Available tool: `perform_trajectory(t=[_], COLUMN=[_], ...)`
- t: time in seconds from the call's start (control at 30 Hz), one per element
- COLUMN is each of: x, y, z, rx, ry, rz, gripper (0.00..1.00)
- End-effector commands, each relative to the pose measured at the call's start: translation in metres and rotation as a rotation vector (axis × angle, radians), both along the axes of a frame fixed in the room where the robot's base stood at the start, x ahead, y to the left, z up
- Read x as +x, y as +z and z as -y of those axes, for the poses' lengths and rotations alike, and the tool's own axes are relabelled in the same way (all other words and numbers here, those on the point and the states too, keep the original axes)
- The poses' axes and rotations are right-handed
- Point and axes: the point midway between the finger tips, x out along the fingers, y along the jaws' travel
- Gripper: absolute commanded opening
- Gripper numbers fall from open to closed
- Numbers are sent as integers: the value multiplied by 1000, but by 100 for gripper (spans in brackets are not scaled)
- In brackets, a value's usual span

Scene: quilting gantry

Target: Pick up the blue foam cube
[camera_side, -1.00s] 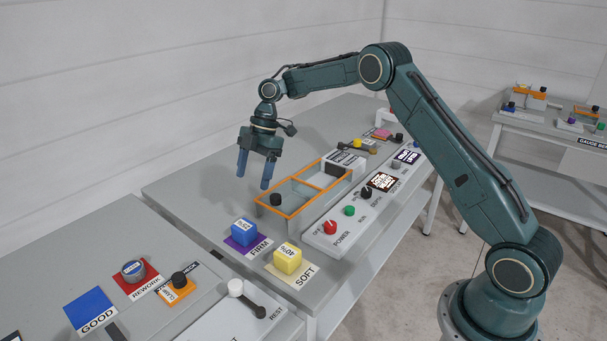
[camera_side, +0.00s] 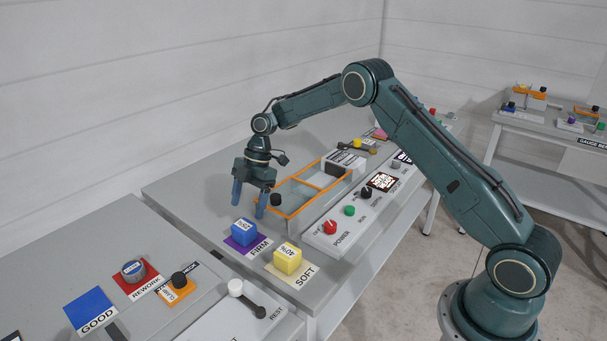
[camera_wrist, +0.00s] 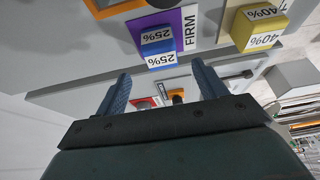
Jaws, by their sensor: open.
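The blue foam cube (camera_side: 244,232), marked 25%, sits on the purple FIRM patch (camera_side: 262,246) of the bench. It also shows in the wrist view (camera_wrist: 157,46), beyond the fingertips. My gripper (camera_side: 248,211) is open and points down, with its blue fingers above and behind the cube in the side view. In the wrist view my gripper (camera_wrist: 160,78) shows its two fingers spread wide, with nothing between them touching the cube.
A yellow cube (camera_side: 288,258) marked 40% sits close by on the SOFT patch. An orange-edged tray (camera_side: 300,207) with a black knob (camera_side: 276,199) stands beside my gripper. A control panel with a red button (camera_side: 330,227) lies to the right. Bare bench lies left of the cube.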

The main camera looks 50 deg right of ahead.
Motion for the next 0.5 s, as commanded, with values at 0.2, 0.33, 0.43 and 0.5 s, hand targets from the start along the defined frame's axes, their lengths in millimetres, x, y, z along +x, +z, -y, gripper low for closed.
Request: perform_trajectory(t=[0.2,0.33,0.43,0.5], x=[0,0,0,-1], y=[-15,-15,-16,-19], z=[-6,-6,-7,-8], rx=[0,0,0,0], ry=[-1,-1,-1,0], rz=[-1,0,0,-1], gripper=[71,71,71,71])
